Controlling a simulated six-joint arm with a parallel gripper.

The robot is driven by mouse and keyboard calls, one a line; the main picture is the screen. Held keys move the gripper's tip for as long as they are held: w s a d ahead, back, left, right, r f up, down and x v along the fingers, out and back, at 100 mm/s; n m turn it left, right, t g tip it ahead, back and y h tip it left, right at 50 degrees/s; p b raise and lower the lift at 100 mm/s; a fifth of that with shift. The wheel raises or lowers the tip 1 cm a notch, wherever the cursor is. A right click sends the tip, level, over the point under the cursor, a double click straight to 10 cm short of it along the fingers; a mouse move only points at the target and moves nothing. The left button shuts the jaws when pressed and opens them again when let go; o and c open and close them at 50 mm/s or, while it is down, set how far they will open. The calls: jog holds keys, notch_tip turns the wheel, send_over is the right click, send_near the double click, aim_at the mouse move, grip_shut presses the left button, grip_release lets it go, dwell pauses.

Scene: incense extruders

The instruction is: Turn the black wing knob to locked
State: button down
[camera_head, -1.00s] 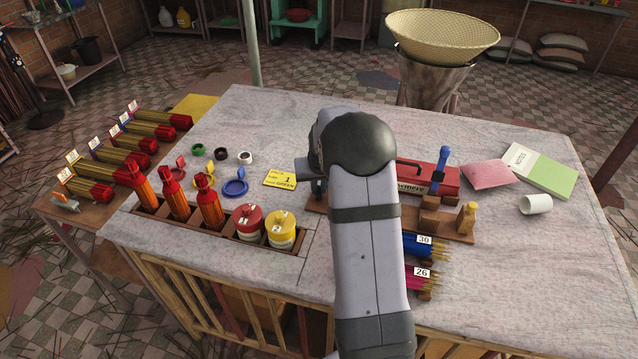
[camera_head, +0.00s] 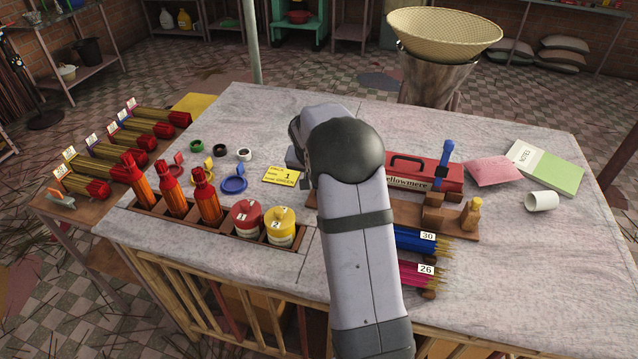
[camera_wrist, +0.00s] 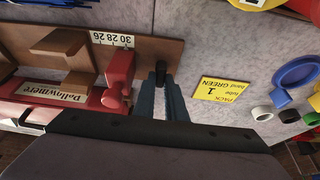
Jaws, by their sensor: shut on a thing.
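The black wing knob (camera_wrist: 160,73) sits near the end of a brown wooden board in the wrist view. My gripper (camera_wrist: 161,88) has its two blue-grey fingers closed on it from either side. Which way the knob's wings point is hard to tell, as the fingers cover part of it. A red stop block (camera_wrist: 119,78) stands on the board (camera_wrist: 150,50) beside the knob, next to a white number scale (camera_wrist: 113,40). In the head view my arm hides the knob, and only the board's right part (camera_head: 463,234) shows clearly.
A red box (camera_head: 430,176) with a black handle stands behind the board. A yellow card (camera_wrist: 221,91) lies close to my fingers. Blue (camera_head: 415,240) and pink (camera_head: 411,272) stick bundles lie in front. Red and yellow jars (camera_head: 246,217) stand to the left.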

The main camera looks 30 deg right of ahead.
jog(key=c, duration=1.8)
grip_release()
jog(key=shift+r, duration=0.15)
jog(key=b+v, duration=0.1)
jog(key=v, duration=0.6)
jog(key=shift+b, duration=0.3)
jog(key=shift+s, duration=0.1)
jog(key=s+a+f+n+g+y+p, duration=0.1)
jog(key=s+a+f+n, duration=0.15)
jog(key=s+a, duration=0.5)
jog(key=s+a+f+n+g+y+p, duration=0.1)
jog(key=s+a+n, duration=0.35)
jog(key=s, duration=0.65)
jog(key=s+a+f+n+g+y+p, duration=0.1)
jog(key=s+a+f+n, duration=0.1)
jog(key=s+a, duration=0.6)
notch_tip(320, 180, down, 32)
jog(key=d+b, duration=0.1)
jog(key=b, duration=3.1)
jog(key=shift+s, duration=0.3)
